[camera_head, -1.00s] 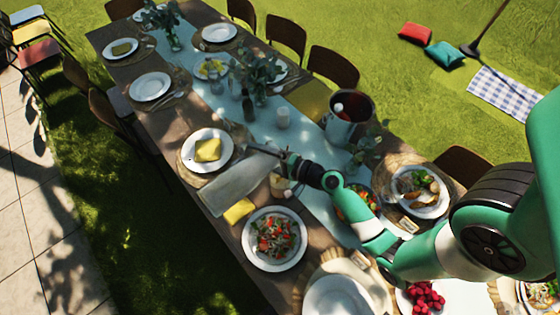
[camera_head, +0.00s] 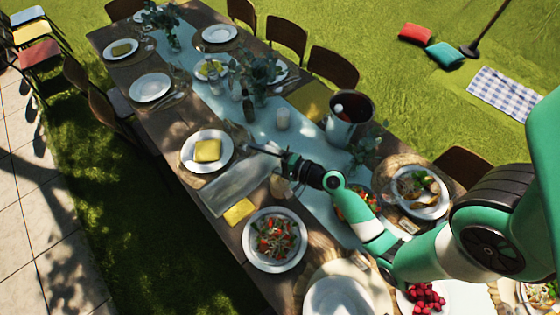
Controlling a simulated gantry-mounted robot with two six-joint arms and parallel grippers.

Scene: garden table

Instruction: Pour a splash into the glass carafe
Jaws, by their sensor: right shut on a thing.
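My right gripper (camera_head: 268,152) reaches in from the right over the middle of the table, between a plate with a yellow napkin and a salad plate. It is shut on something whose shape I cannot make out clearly. A pale grey, see-through-looking long shape (camera_head: 234,188) slants down and left beside the fingers; I cannot tell whether it is the held thing. A small pale vessel (camera_head: 281,187) stands just below the wrist, partly hidden by it; I cannot tell if it is the glass carafe. My left gripper is out of view.
The plate with a yellow napkin (camera_head: 207,150), a loose yellow napkin (camera_head: 239,211) and a salad plate (camera_head: 274,238) lie close by.

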